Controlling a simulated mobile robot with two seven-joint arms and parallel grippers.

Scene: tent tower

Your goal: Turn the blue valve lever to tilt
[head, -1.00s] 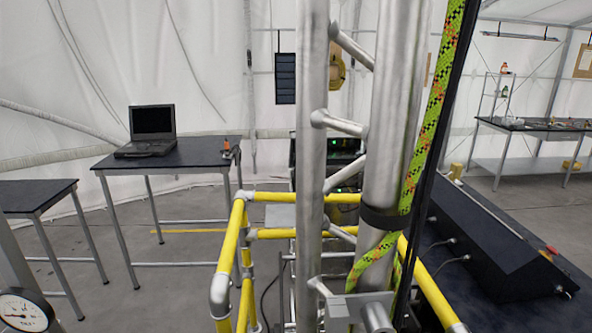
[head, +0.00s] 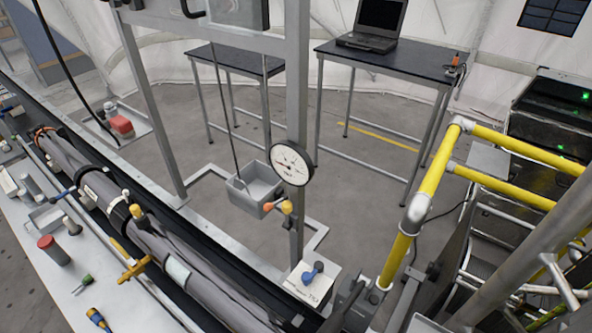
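A small blue lever or knob (head: 313,271) sits on a white labelled block at the lower middle, by the foot of the metal frame. A second blue handle (head: 62,194) sticks out beside the long grey tube at the left. Neither of my grippers is in view, and nothing touches either blue part.
A round gauge (head: 291,163) hangs on the frame above a grey bin (head: 254,188). Yellow railings (head: 430,185) stand at the right. A bench (head: 80,270) with tools and a red-capped can (head: 55,250) lies at lower left.

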